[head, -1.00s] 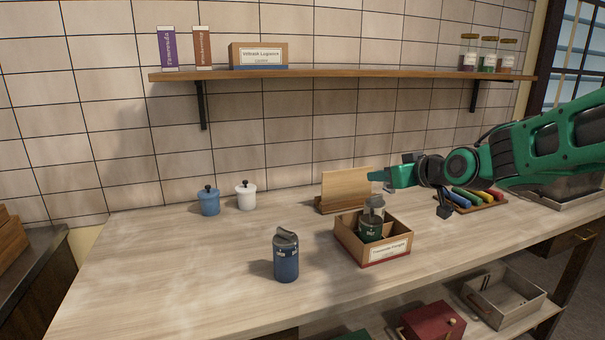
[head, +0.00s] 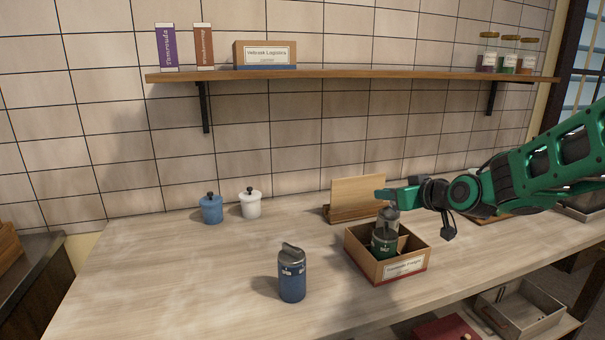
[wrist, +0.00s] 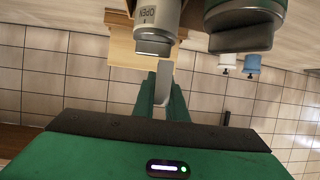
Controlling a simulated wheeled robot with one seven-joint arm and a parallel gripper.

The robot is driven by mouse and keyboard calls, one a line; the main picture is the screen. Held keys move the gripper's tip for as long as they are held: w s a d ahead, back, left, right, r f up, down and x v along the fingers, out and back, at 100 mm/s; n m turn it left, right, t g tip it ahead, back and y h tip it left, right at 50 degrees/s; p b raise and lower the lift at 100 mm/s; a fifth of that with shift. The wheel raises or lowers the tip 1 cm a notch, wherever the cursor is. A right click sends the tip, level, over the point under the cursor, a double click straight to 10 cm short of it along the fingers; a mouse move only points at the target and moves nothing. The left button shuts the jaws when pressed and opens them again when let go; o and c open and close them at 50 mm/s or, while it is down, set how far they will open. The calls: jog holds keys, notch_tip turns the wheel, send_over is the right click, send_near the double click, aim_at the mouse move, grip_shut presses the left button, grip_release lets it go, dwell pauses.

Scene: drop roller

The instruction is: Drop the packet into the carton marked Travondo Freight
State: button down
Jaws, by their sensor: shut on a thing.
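The open carton (head: 403,268) with a Freight label stands on the counter, right of centre in the head view. In the wrist view, a grey piece marked OPEN (wrist: 156,22) shows just past my fingers. I cannot tell whether the packet touches the tin.
A blue pot (head: 211,210) and a white pot (head: 251,206) stand further left. Another carton (head: 265,55), marked Logistics, is on the wall shelf (head: 350,75). The counter's left part is clear.

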jog(key=shift+f, duration=0.45)
jog(key=shift+s, duration=0.1)
jog(key=c, duration=1.7)
grip_release()
jog(key=shift+s+r, duration=0.1)
jog(key=v, duration=1)
jog(key=shift+s+d, duration=0.15)
jog(key=shift+s, duration=0.05)
